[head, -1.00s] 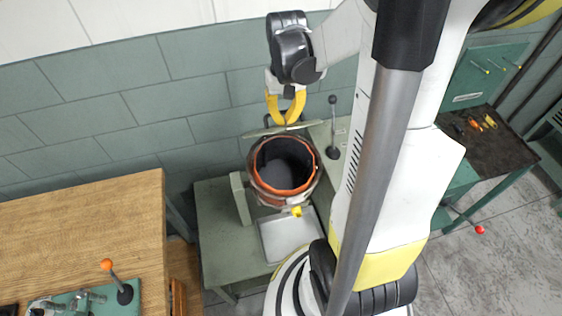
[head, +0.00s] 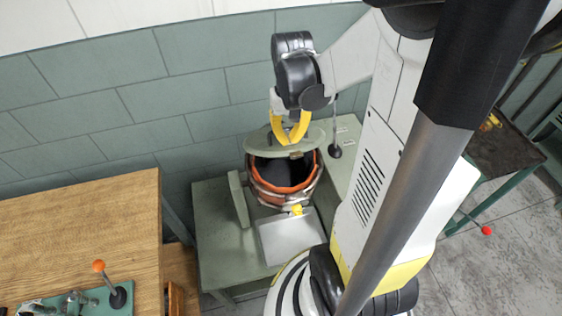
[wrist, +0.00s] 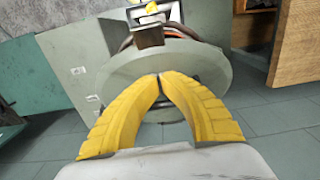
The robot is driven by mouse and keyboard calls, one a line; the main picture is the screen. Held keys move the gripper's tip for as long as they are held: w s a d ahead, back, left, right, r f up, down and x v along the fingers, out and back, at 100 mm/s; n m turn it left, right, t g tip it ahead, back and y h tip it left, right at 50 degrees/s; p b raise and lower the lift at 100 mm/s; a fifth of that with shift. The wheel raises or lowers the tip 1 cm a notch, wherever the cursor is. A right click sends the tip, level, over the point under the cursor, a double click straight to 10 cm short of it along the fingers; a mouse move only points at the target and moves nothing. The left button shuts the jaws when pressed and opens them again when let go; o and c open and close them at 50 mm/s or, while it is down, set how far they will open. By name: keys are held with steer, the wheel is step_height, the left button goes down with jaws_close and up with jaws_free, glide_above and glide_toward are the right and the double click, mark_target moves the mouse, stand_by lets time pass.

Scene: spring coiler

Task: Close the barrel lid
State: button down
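The barrel (head: 285,199) stands on a green machine bench, its orange-rimmed mouth partly uncovered and dark inside. My gripper (head: 294,143) has yellow fingers with the tips together, at the back face of the lid. The tips (wrist: 160,77) appear against the lid, not around it; exact contact is hard to tell.
A black-knobbed lever (head: 335,151) stands right of the lid. A metal tray (head: 290,238) and a yellow part (head: 297,209) are in front of the barrel. A wooden table (head: 80,235) is at left, and the tiled wall is close behind.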

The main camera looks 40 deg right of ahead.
mark_target(292, 147)
steer(key=shift+s+a+f+b, duration=0.15)
steer(key=shift+s+f+b, duration=0.1)
steer(key=shift+f, duration=0.2)
steer(key=shift+s+a+f+b, duration=0.1)
steer(key=shift+s+f+b, duration=0.15)
steer(key=shift+f, duration=0.2)
steer(key=f+b, duration=0.1)
steer(key=s+f+b, duration=0.1)
steer(key=f, duration=0.1)
steer(key=f+b, duration=0.1)
steer(key=shift+s+a+f+b, duration=0.25)
steer(key=shift+s+a+b, duration=0.05)
steer(key=shift+a, duration=0.05)
step_height(292, 147, up, 8)
steer(key=p, duration=0.6)
stand_by(0.5)
